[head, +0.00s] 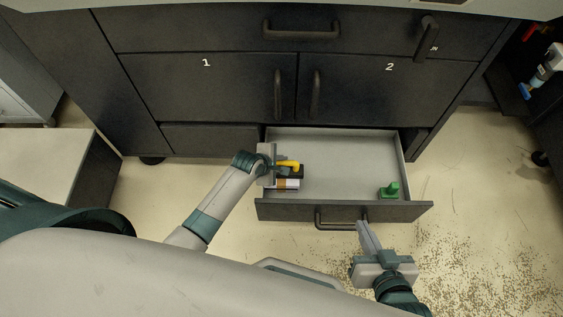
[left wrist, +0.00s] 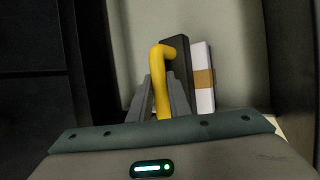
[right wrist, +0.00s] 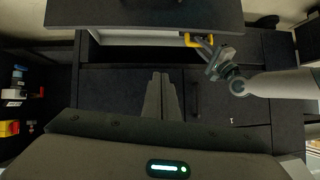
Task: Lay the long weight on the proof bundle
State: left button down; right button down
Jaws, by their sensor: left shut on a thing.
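The long weight is a dark block (head: 294,172) with a yellow handle (head: 288,164); it is inside the open drawer, at the left. My left gripper (head: 276,168) is shut on the yellow handle, which also stands between the fingers in the left wrist view (left wrist: 163,75). The proof bundle (head: 287,184), white with a tan band, lies beside the block on its near side; in the left wrist view the bundle (left wrist: 204,85) is right of the block. I cannot tell whether the block touches the drawer floor. My right gripper (head: 363,228) is shut and empty, outside the drawer front.
The open drawer (head: 345,155) has a clear grey floor in its middle. A green handled object (head: 390,190) stands in its front right corner. The drawer front with its handle (head: 335,224) lies close to my right gripper. Cabinet doors (head: 210,85) rise behind.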

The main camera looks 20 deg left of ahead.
pick_arm(q)
jog(key=shift+w+r, duration=0.25)
jog(key=shift+r, duration=0.05)
